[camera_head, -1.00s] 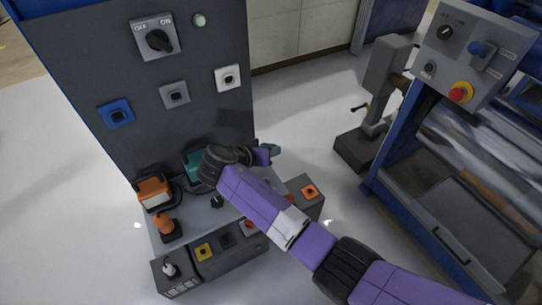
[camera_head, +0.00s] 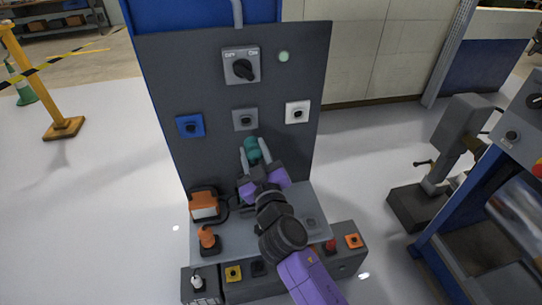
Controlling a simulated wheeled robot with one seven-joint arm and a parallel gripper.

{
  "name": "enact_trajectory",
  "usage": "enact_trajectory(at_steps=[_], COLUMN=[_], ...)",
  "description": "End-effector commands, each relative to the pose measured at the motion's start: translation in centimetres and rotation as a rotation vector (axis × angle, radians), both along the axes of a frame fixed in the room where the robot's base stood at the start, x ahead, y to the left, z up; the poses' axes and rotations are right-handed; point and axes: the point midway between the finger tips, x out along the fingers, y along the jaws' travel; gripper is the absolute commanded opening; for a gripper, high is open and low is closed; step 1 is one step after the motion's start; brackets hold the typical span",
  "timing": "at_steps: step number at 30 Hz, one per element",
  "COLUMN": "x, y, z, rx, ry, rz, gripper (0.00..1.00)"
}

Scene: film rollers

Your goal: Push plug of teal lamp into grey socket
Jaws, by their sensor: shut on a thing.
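The grey socket (camera_head: 245,119) is the middle one of three in a row on the dark upright panel. My gripper (camera_head: 254,152) points up at the panel, just below the grey socket. Its pale fingers are shut on a teal plug (camera_head: 252,147). The plug is close below the socket and appears apart from it; its distance from the panel is hard to judge. The teal lamp's body is not clearly visible, likely hidden behind my gripper and arm.
A blue socket (camera_head: 190,125) and a white socket (camera_head: 297,112) flank the grey one. A rotary switch (camera_head: 241,66) and pale green light (camera_head: 283,57) are above. An orange lamp (camera_head: 204,206) and orange plug (camera_head: 207,239) stand on the grey shelf (camera_head: 305,208) at left.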

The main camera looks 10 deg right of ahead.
Motion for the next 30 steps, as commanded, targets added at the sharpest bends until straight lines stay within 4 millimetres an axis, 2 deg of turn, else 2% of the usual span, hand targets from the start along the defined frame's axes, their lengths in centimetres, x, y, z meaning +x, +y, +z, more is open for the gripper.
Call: enact_trajectory(at_steps=[16, 30], x=[0.4, 4.3], y=[0.1, 0.6], z=[0.1, 0.1], rx=[0.007, 0.006], ry=[-0.069, -0.069], rz=[0.005, 0.005], gripper=[0.0, 0.0])
